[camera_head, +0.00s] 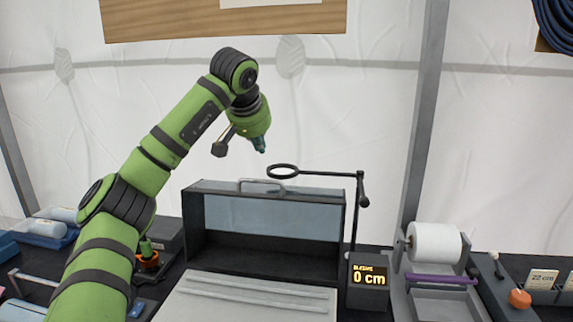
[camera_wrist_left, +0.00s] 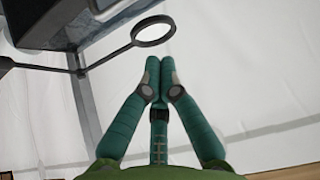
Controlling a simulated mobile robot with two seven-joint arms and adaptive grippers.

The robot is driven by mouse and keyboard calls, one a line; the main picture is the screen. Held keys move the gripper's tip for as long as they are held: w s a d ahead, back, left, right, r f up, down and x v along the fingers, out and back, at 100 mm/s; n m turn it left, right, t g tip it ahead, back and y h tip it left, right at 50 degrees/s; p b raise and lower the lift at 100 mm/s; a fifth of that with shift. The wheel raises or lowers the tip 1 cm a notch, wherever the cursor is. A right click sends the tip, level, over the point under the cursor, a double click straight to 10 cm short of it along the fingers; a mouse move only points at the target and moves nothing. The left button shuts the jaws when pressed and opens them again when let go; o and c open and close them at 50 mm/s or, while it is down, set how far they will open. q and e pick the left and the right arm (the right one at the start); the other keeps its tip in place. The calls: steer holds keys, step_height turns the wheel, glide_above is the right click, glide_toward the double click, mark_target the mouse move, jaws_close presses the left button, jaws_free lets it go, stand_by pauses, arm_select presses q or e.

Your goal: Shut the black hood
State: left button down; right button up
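The black hood (camera_head: 195,226) stands at the middle of the bench in the head view. Its front is open toward me, and a bluish pane shows inside it. A grey bar handle (camera_head: 262,182) is at its upper edge. My left gripper (camera_head: 260,147) hangs in the air above the hood, pointing down, clear of the handle. In the left wrist view its two green fingers (camera_wrist_left: 159,75) are together with nothing between them. A dark corner in the left wrist view (camera_wrist_left: 40,25) may be part of the hood. My right gripper is not in view.
A black ring on a stand (camera_head: 283,171) rises right beside the hood, close to my left gripper; it also shows in the left wrist view (camera_wrist_left: 152,31). A display reading 0 cm (camera_head: 369,277) and a white roll (camera_head: 434,243) are to the right. A pale ridged panel (camera_head: 250,296) lies in front.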

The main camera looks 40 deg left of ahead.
mark_target(259, 193)
arm_select(q)
steer(key=shift+s+a+f, duration=0.1)
steer(key=shift+a+f, duration=0.1)
steer(key=shift+a, duration=0.15)
steer(key=x, duration=0.2)
steer(key=p+x, duration=0.1)
steer(key=x, duration=0.1)
steer(key=shift+s+a+f, duration=0.15)
steer(key=shift+s+a, duration=0.1)
steer(key=shift+s, duration=0.05)
steer(key=p+x, duration=0.1)
steer(key=x, duration=0.4)
steer(key=shift+w+d, duration=0.2)
steer(key=shift+w, duration=0.1)
steer(key=shift+s+d, duration=0.1)
steer(key=shift+s, duration=0.25)
steer(key=shift+s+d, duration=0.2)
steer(key=shift+s, duration=0.25)
steer(key=shift+s+d, duration=0.25)
steer(key=shift+s, duration=0.15)
steer(key=shift+s+d, duration=0.45)
steer(key=shift+s, duration=0.2)
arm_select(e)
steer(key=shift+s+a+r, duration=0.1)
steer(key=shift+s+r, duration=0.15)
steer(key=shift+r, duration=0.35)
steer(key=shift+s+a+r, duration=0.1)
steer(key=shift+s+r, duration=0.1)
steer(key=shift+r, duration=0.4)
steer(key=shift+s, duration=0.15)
